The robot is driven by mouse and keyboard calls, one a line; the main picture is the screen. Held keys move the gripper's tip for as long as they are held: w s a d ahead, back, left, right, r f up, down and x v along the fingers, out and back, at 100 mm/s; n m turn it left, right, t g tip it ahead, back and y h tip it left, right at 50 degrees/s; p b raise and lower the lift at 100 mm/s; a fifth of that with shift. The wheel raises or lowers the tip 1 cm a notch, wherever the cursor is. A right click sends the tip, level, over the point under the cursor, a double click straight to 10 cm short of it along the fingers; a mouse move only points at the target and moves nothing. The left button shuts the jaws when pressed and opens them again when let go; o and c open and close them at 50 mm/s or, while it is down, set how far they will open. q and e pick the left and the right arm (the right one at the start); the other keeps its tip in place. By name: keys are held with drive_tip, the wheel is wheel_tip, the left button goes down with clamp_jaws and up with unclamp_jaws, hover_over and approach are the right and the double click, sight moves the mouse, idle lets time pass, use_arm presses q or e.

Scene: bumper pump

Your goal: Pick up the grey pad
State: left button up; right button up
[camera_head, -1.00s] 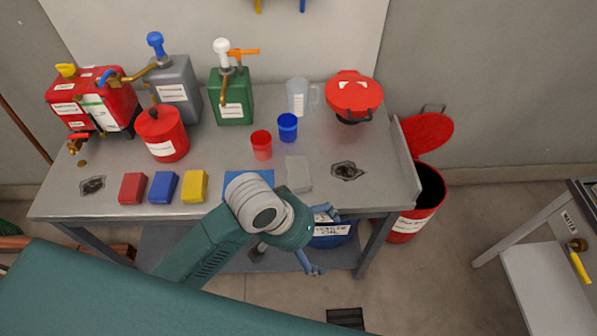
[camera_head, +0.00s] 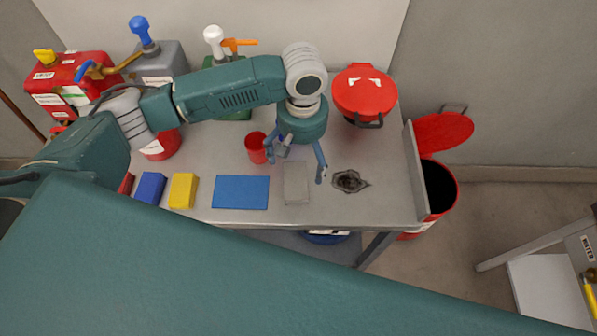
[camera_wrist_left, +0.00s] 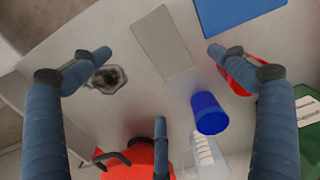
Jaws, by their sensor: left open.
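The grey pad (camera_head: 296,183) lies flat on the metal table, between the blue mat and a dark stained hole. In the left wrist view the grey pad (camera_wrist_left: 161,42) shows at the top centre, between and beyond the fingertips. My left gripper (camera_head: 296,170) is open and empty, reaching over the table from behind, its fingers above the pad's back edge. The left wrist view shows its fingers (camera_wrist_left: 150,60) spread wide with nothing between them. I cannot tell its exact height above the pad. My right gripper is not in view.
The blue mat (camera_head: 241,192) lies left of the pad, then a yellow block (camera_head: 183,191) and a blue block (camera_head: 150,188). A red cup (camera_head: 256,148) and a blue cup (camera_wrist_left: 208,113) stand close to the gripper. A red lidded can (camera_head: 364,92) stands behind right.

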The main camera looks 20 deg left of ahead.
sight(301, 178)
use_arm(q)
drive_tip(key=f, duration=0.1)
drive_tip(key=s+f, duration=0.1)
drive_tip(key=shift+f, duration=0.4)
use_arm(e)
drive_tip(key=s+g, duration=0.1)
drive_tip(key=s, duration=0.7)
use_arm(q)
drive_tip(key=f+p, duration=0.2)
drive_tip(key=f, duration=0.2)
drive_tip(key=shift+w+f, duration=0.2)
drive_tip(key=shift+f, duration=0.35)
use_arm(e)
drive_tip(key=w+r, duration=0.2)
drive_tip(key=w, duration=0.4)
use_arm(q)
drive_tip(key=shift+f, duration=0.2)
drive_tip(key=c, duration=1)
drive_tip(key=shift+r, duration=0.1)
drive_tip(key=shift+c, duration=0.2)
wheel_tip(301, 178, up, 20)
drive_tip(key=b, duration=0.3)
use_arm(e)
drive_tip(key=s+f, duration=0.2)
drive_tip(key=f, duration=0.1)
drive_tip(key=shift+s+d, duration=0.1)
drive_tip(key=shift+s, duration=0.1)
